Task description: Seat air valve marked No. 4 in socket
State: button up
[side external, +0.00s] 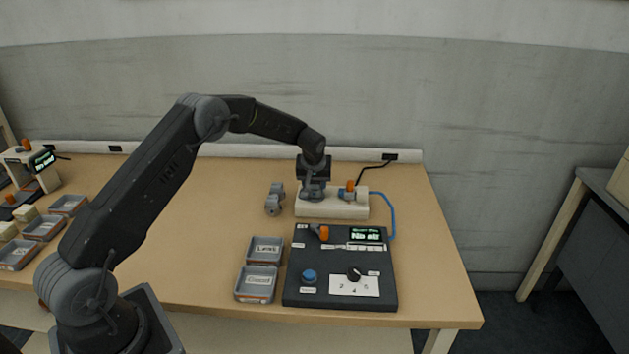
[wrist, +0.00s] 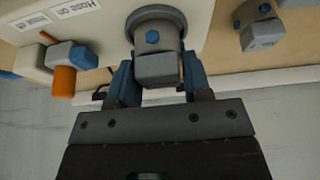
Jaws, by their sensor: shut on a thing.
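My gripper (side external: 313,188) points down over the left part of a cream block (side external: 345,209). In the wrist view my gripper (wrist: 159,82) has its two blue fingers closed on either side of a grey valve (wrist: 157,66) with a blue hexagonal spot. The valve's round end sits in or against a round grey collar (wrist: 157,17) on the block; how deep it sits I cannot tell. No number is readable on the valve. A fitting with an orange knob (wrist: 64,81) is on the same block, with labels including "Hose on".
Loose grey valves (side external: 274,199) lie left of the block; one (wrist: 262,33) shows in the wrist view. A black panel (side external: 340,266) in front has a display reading "No air", an orange lever and a dial. Two labelled trays (side external: 255,285) stand left of it. A blue hose (side external: 391,212) runs at right.

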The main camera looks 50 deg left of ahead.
dwell(0.3)
jog(key=o, duration=1.1)
jog(key=shift+o, duration=0.3)
jog(key=shift+f, duration=0.1)
jog(key=o, duration=0.4)
jog(key=shift+r, duration=4)
